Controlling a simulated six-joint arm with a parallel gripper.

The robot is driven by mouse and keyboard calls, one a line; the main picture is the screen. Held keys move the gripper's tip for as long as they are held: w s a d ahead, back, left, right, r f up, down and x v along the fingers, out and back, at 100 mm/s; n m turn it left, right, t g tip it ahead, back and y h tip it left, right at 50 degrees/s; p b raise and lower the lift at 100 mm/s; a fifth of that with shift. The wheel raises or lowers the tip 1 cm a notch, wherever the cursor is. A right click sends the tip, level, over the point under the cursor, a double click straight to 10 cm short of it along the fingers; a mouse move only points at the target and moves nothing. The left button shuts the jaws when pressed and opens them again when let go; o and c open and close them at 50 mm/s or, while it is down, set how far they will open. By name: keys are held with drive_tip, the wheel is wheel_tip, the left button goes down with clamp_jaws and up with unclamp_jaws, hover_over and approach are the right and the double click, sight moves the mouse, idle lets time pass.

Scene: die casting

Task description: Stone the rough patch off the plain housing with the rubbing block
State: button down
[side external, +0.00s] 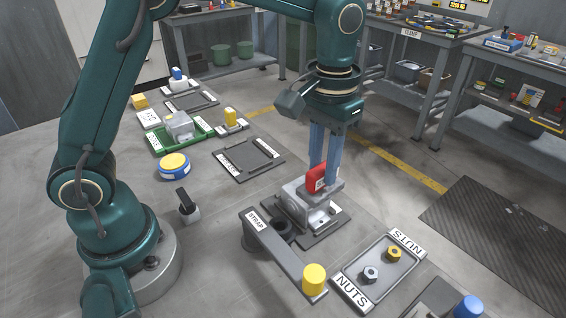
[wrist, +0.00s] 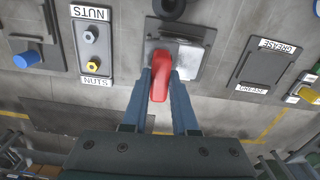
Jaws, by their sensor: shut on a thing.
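A grey housing (side external: 296,203) sits on a dark plate (side external: 330,231) in the middle of the side view. The same housing shows as a pale surface (wrist: 190,62) in the wrist view. My gripper (side external: 320,180) is over it with its blue fingers pointing down. The fingers are shut on a red rubbing block (side external: 316,179), which also shows between the fingers in the wrist view (wrist: 160,85). The block is at the housing's top; its underside is hidden, so I cannot tell whether it touches. I cannot make out the rough patch.
A strap arm (side external: 277,255) with a yellow knob (side external: 314,277) stands close in front of the housing. A NUTS tray (side external: 365,288) lies to its right. A green tray (side external: 157,148) with another grey housing (side external: 180,126) is at the back left. A blue-and-yellow tin (side external: 173,165) stands left.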

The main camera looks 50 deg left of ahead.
drive_tip(key=shift+f, duration=0.9)
drive_tip(key=shift+a+f, duration=0.2)
drive_tip(key=shift+f, duration=0.15)
drive_tip(key=shift+a+f, duration=0.15)
drive_tip(key=shift+a, duration=2.95)
drive_tip(key=shift+d, duration=3.35)
drive_tip(key=shift+r, duration=4.1)
